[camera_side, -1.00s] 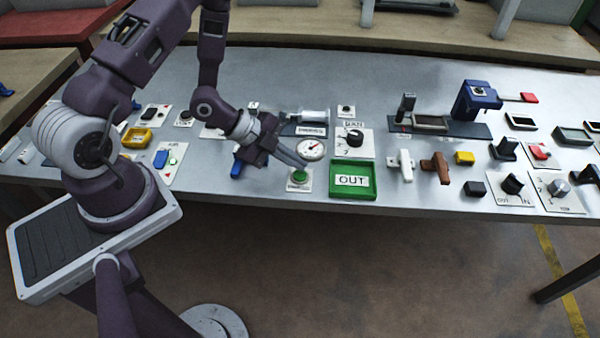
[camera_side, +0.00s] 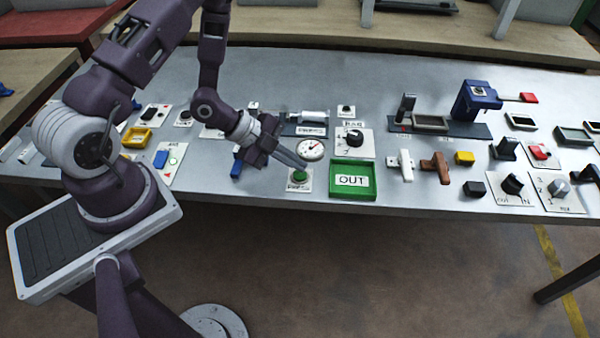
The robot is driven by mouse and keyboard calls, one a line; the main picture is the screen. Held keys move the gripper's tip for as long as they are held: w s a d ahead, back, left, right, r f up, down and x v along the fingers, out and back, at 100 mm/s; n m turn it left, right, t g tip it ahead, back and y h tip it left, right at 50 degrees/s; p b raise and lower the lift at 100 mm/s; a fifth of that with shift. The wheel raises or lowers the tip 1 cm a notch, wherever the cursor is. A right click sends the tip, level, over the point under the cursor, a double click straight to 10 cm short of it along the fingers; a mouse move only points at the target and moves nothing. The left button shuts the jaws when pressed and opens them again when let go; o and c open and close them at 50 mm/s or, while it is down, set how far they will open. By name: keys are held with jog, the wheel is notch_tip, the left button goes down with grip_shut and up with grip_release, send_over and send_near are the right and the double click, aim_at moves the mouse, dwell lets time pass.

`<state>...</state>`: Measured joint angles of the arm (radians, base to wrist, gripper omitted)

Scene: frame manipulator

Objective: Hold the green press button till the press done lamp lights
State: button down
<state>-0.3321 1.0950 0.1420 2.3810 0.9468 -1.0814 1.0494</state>
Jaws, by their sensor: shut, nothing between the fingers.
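The green press button (camera_side: 299,176) sits on a small white plate near the front edge of the table, just left of the green OUT tray. My gripper (camera_side: 301,166) is shut and empty, its fingers pointing down and to the right. The fingertips are at the far edge of the green button in the picture; whether they touch it or press it down I cannot tell. I cannot make out which small part is the press done lamp, or a lit lamp near the button.
A round white gauge (camera_side: 310,150) stands just behind the button. The green OUT tray (camera_side: 353,193) is to its right, with a black rotary knob (camera_side: 355,138) behind it. A blue part (camera_side: 236,169) lies to the left. Several levers and switches fill the right side.

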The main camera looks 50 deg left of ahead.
aim_at(296, 174)
jog(key=shift+f, duration=0.3)
jog(key=shift+f, duration=0.45)
dwell(1.2)
jog(key=shift+r, duration=0.9)
jog(key=shift+r, duration=2.5)
